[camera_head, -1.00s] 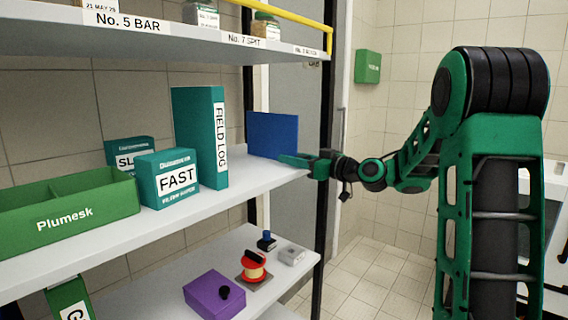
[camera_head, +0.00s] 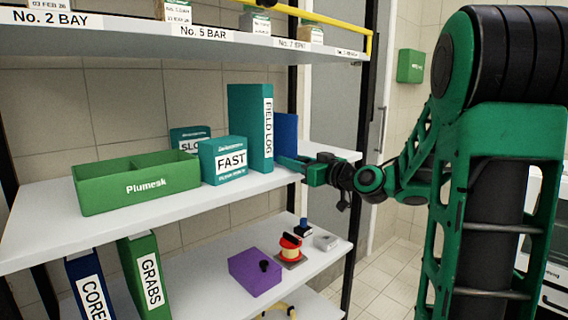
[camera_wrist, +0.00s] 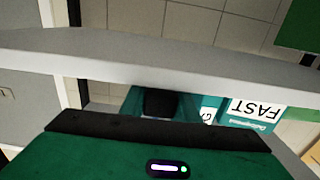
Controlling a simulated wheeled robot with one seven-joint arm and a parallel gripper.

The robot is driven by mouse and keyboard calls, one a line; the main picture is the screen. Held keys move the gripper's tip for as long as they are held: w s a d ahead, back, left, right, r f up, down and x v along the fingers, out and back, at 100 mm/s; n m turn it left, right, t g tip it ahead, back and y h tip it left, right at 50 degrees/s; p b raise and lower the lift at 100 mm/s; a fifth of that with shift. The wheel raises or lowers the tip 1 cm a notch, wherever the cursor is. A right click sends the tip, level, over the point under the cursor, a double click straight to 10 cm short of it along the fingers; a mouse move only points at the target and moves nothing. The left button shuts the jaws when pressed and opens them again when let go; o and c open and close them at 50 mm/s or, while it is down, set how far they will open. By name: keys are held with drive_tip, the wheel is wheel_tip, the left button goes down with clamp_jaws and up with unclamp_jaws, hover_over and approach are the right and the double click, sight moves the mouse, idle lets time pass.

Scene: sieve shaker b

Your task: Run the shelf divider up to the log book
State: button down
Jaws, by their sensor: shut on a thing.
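The shelf divider (camera_head: 286,136) is an upright blue panel on the middle shelf. The log book (camera_head: 249,128) is a tall teal binder marked FIELD LOG, standing just left of the divider. The two meet in the head view, but I cannot tell whether they touch. My gripper (camera_head: 291,162) reaches in from the right at shelf height and is shut on the divider's lower front edge. Its exact hold is too small to see. In the wrist view, part of the log book (camera_wrist: 207,110) shows beyond my gripper; the divider is not clearly visible there.
Left of the log book stand the FAST box (camera_head: 226,160), a second teal box (camera_head: 187,134) behind it, and the green Plumesk bin (camera_head: 135,190). An upper shelf (camera_head: 180,42) hangs above. The shelf is bare right of the divider.

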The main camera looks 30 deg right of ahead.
drive_tip(key=shift+a, duration=0.15)
drive_tip(key=c, duration=1.4)
unclamp_jaws()
drive_tip(key=shift+o, duration=0.2)
drive_tip(key=v, duration=1)
drive_tip(key=shift+s, duration=0.3)
